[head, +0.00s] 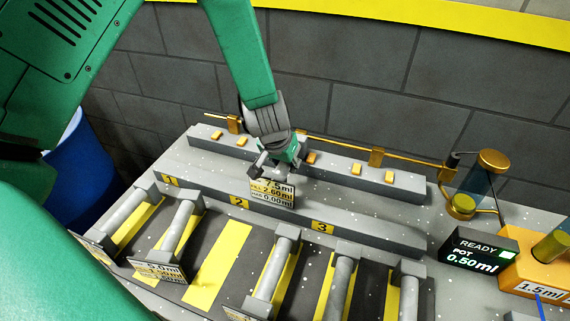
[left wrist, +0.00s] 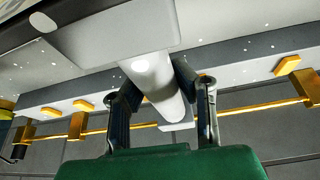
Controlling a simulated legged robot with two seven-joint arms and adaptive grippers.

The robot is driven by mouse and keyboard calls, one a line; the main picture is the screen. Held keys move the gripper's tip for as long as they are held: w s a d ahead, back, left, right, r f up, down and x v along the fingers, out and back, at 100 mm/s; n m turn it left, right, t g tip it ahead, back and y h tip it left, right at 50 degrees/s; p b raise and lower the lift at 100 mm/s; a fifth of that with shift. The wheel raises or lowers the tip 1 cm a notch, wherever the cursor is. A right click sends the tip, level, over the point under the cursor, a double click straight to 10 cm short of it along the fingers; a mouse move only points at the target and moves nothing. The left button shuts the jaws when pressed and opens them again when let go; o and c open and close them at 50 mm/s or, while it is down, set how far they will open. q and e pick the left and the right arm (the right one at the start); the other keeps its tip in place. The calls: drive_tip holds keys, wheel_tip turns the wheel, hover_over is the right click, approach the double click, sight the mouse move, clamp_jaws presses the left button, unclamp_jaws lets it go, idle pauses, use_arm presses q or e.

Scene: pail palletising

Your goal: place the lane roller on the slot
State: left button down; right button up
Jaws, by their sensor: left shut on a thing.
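My left gripper (head: 283,168) is shut on a pale grey lane roller (left wrist: 155,75), which lies between its two fingers (left wrist: 160,105) in the left wrist view. In the head view the roller is mostly hidden behind its label plate (head: 272,192), which reads 7.5ml and 2.60ml. Whether the held roller touches anything is unclear. My right gripper is not in view.
Several other rollers stand in the lanes, including ones at left (head: 181,226) and right (head: 340,284). A grey back rail (head: 375,180) carries small orange blocks. A blue barrel (head: 82,165) is at left.

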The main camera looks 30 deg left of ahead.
use_arm(q)
drive_tip(key=shift+d+r, duration=0.15)
drive_tip(key=shift+d, duration=0.2)
drive_tip(key=c, duration=1.6)
unclamp_jaws()
drive_tip(key=shift+f, duration=0.2)
drive_tip(key=o, duration=0.3)
drive_tip(key=shift+a, duration=0.2)
drive_tip(key=shift+a+f, duration=0.1)
drive_tip(key=shift+a, duration=0.25)
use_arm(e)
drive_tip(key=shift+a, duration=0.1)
use_arm(q)
drive_tip(key=shift+d, duration=0.15)
